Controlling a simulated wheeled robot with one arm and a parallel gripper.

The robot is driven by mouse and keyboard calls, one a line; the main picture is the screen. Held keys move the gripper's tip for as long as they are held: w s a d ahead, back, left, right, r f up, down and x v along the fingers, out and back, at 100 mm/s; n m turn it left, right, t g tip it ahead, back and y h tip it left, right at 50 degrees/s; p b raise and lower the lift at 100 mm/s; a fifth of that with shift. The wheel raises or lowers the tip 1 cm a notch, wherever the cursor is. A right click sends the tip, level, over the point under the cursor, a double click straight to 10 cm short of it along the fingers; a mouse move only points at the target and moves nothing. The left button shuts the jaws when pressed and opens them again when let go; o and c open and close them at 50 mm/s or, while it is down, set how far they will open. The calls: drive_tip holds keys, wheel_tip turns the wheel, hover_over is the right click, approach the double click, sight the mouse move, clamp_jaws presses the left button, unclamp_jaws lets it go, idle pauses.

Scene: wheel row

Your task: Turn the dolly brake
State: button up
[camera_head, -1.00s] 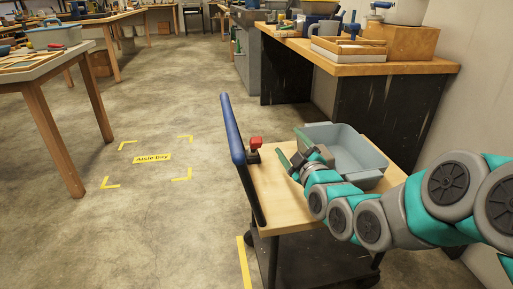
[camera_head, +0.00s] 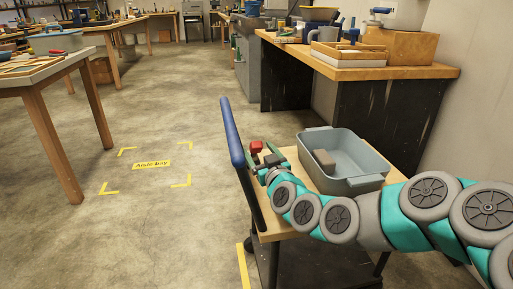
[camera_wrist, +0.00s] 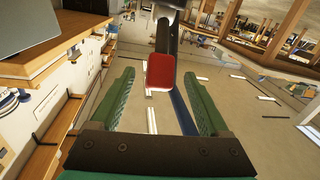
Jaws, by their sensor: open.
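The dolly (camera_head: 280,234) has a wooden top and a blue push handle (camera_head: 231,132). The brake is a red knob (camera_head: 257,147) on the dolly top, close to the handle. In the wrist view the red knob (camera_wrist: 160,71) sits on a dark lever, ahead of and between my fingers. My gripper (camera_head: 265,157) is open, with its green fingers close to the knob. In the wrist view the open gripper (camera_wrist: 160,95) shows nothing between its pads near the palm. I cannot tell whether a finger touches the knob.
A grey-blue bin (camera_head: 352,184) with a brown block (camera_head: 324,161) inside stands on the dolly, right beside my arm. A workbench (camera_head: 360,68) is behind it.

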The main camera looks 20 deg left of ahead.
drive_tip(key=shift+x, duration=1.15)
clamp_jaws()
idle(0.7)
